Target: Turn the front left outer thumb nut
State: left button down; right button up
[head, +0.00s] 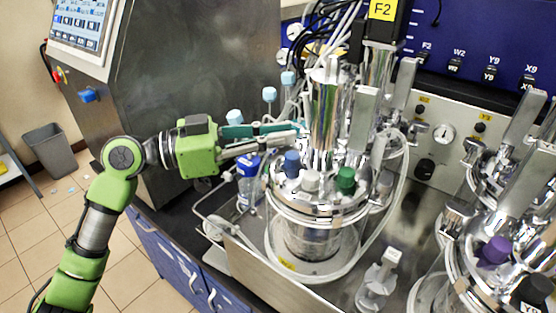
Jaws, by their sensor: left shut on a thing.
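The left bioreactor, a glass vessel with a chrome lid (318,208), stands in a steel tray. My left gripper (298,132) reaches in from the left over the lid's left side, beside the tall chrome cylinder (323,110). Its teal and grey fingers are shut on a small part there, which looks to be the thumb nut; the fingers and nearby chrome hide most of it. Blue (291,164), grey (310,180) and green (345,180) caps stand on the lid in front of the fingers. My right gripper is not in view.
A second bioreactor with a purple cap (494,251) stands at the right. Tubes and cables crowd above the left lid. A steel cabinet (190,75) is behind my arm.

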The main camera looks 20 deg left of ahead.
pick_arm(q)
jog(key=m+g+h+b, duration=0.1)
jog(key=g+b, duration=0.1)
jog(key=m+g+h+b, duration=0.1)
jog(key=m+g+b, duration=0.1)
jog(key=g, duration=0.1)
jog(key=shift+w+f+m+b, duration=0.15)
jog(key=shift+m+b, duration=0.15)
jog(key=shift+b, duration=0.1)
jog(key=shift+m+g+h+b, duration=0.3)
jog(key=shift+m+g, duration=0.1)
jog(key=shift+g, duration=0.3)
jog(key=m+g, duration=0.1)
jog(key=g, duration=0.1)
jog(key=m+g+b, duration=0.1)
jog(key=g, duration=0.1)
jog(key=m+g, duration=0.1)
jog(key=g, duration=0.1)
jog(key=shift+r+m, duration=0.25)
jog(key=shift+m, duration=0.15)
jog(key=m+g+b, duration=0.1)
jog(key=m+g, duration=0.1)
jog(key=g, duration=0.1)
jog(key=shift+f+y, duration=0.1)
jog(key=shift+y, duration=0.3)
jog(key=shift+m+g+y+b, duration=0.65)
jog(key=shift+m+g, duration=0.35)
jog(key=shift+g, duration=0.5)
jog(key=c, duration=2)
grip_release()
